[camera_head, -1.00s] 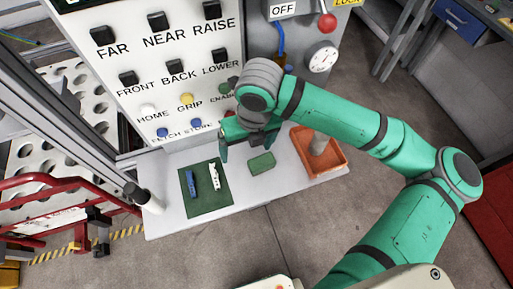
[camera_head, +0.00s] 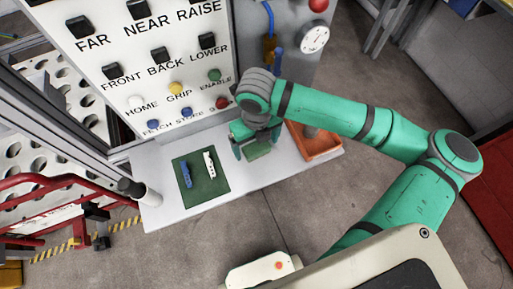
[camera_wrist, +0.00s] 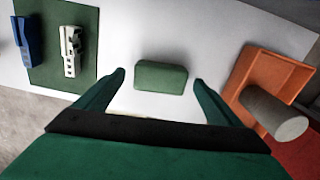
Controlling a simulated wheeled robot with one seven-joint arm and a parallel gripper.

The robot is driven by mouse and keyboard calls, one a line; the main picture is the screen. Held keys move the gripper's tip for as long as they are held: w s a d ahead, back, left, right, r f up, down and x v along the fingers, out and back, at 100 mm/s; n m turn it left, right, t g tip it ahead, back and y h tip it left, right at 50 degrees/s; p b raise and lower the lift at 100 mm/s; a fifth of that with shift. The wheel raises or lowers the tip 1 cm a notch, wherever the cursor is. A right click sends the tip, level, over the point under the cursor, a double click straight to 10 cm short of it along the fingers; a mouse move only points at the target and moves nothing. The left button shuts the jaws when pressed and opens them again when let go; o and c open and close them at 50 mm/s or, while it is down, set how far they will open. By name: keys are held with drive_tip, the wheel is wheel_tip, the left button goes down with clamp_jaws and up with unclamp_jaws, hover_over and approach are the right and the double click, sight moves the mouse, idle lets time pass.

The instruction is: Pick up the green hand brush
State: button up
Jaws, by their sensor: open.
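The green hand brush (camera_wrist: 161,77) is a small rounded green block lying on the light shelf. In the wrist view it lies between and just beyond the two fingertips of my gripper (camera_wrist: 160,80), apart from both. In the head view my gripper (camera_head: 258,147) is above the shelf, and the brush (camera_head: 258,151) shows partly beneath it, the rest hidden by the fingers. My gripper is open and empty. No bristles can be made out.
A green mat (camera_head: 208,194) holding a blue object (camera_head: 185,174) and a white object (camera_head: 209,165) lies to the left. An orange tray (camera_wrist: 258,72) with a grey cylinder (camera_wrist: 272,112) stands to the right. The button panel (camera_head: 150,70) rises behind the shelf (camera_head: 160,215).

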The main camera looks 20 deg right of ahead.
drive_tip(key=shift+f, duration=1.15)
drive_tip(key=c, duration=1.2)
drive_tip(key=shift+r, duration=0.15)
drive_tip(key=shift+r, duration=0.55)
drive_tip(key=s+d+r, duration=0.2)
drive_tip(key=d+r, duration=0.2)
drive_tip(key=s+d+r, duration=0.2)
drive_tip(key=d+r, duration=0.1)
drive_tip(key=d, duration=0.1)
drive_tip(key=s+d+r, duration=0.2)
drive_tip(key=d+r, duration=0.2)
drive_tip(key=shift+d+r, duration=0.3)
drive_tip(key=shift+d, duration=0.05)
drive_tip(key=shift+o, duration=0.8)
